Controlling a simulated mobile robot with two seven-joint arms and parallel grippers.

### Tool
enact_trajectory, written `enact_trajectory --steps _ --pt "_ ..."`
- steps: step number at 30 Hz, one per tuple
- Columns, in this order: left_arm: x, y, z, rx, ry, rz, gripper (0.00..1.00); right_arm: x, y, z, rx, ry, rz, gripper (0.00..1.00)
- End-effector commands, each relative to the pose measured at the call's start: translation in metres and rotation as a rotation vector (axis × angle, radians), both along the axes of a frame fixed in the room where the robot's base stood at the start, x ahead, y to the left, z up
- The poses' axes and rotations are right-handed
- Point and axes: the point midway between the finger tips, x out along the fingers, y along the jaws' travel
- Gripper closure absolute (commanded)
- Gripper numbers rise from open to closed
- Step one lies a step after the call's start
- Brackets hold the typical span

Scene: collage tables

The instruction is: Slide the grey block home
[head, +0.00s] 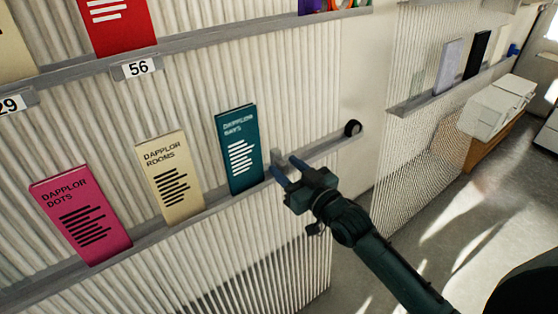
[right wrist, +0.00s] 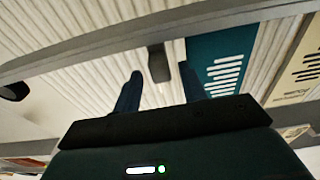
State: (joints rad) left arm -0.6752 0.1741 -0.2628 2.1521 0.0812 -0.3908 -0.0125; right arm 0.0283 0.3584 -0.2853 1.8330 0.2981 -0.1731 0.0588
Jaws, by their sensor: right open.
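The grey block (head: 277,158) is small and upright on the middle shelf, just right of the teal book (head: 238,150) "Dapplor Bays". I cannot tell in the head view whether it touches the book. My right gripper (head: 290,170) is at the shelf edge in front of the block, with blue fingertips apart. In the right wrist view the grey block (right wrist: 158,63) shows between and just beyond the two open fingers (right wrist: 160,85), with a gap on each side. Nothing is held. My left gripper is not in view.
A cream book (head: 170,178) and a pink book (head: 81,214) lean further left on the same shelf (head: 330,147). A black round piece (head: 352,128) sits at its right end. The shelf between block and round piece is clear. An upper shelf (head: 220,33) carries a red book.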

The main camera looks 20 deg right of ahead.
Motion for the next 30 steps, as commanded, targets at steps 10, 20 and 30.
enact_trajectory --steps 10,20,30 --pt "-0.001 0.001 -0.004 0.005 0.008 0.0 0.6 0.033 0.012 0.0 -0.001 0.001 0.0 0.58" --pt "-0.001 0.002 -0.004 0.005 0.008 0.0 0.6 0.033 0.012 -0.001 -0.002 0.002 0.0 0.63" --pt "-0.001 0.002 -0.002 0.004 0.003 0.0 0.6 0.033 0.012 -0.001 -0.002 0.002 0.0 0.91"
